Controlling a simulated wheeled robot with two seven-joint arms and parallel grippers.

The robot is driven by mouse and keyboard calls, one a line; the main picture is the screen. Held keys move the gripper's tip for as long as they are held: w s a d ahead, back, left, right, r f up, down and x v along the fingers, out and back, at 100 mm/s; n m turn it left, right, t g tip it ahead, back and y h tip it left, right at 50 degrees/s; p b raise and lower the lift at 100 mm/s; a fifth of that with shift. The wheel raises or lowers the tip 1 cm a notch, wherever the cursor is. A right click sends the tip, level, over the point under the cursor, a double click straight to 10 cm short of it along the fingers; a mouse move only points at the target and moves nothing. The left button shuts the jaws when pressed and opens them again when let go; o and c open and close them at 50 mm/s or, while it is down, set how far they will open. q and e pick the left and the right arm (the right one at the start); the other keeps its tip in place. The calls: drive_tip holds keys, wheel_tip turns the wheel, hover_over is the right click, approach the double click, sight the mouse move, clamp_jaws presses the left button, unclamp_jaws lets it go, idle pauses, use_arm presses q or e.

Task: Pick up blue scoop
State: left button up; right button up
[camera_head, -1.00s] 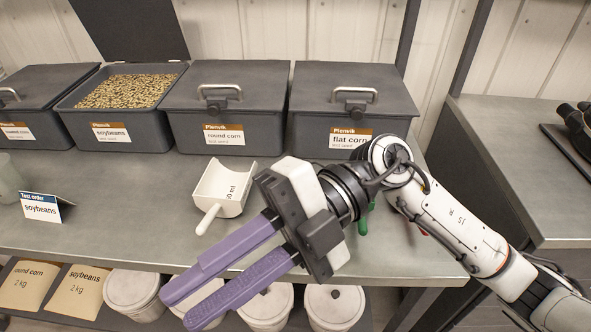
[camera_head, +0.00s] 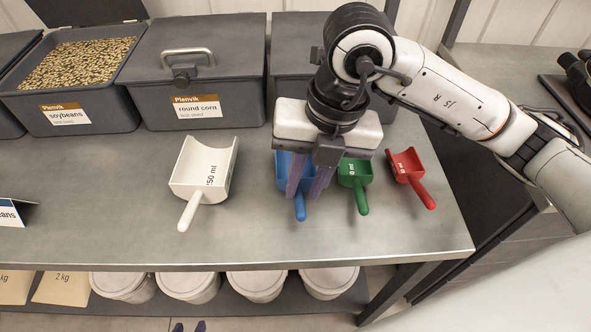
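The blue scoop (camera_head: 283,166) lies on the grey bench between the white scoop and the green scoop. Its handle (camera_head: 300,208) points toward the front edge. My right gripper (camera_head: 308,192) points down over it, with purple fingers that stand apart and hide part of the scoop. Blue shows beside and below the fingers; I cannot tell whether they touch the handle. Only the purple fingertips of my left gripper (camera_head: 188,326) show at the bottom edge, apart and empty, below the bench front.
A white scoop (camera_head: 196,173) lies to the left, a green scoop (camera_head: 353,173) close on the right, and a red scoop (camera_head: 406,166) further right. Seed bins, soybeans (camera_head: 131,122) and round corn (camera_head: 245,110), stand behind. The bench front is clear.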

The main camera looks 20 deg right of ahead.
sight(299, 194)
drive_tip(key=f, duration=0.2)
drive_tip(key=a+f, duration=0.1)
drive_tip(key=f, duration=0.1)
drive_tip(key=shift+w, duration=0.25)
clamp_jaws()
drive_tip(key=shift+r, duration=0.15)
wheel_tip(299, 194, up, 10)
drive_tip(key=shift+f, duration=0.1)
idle(0.4)
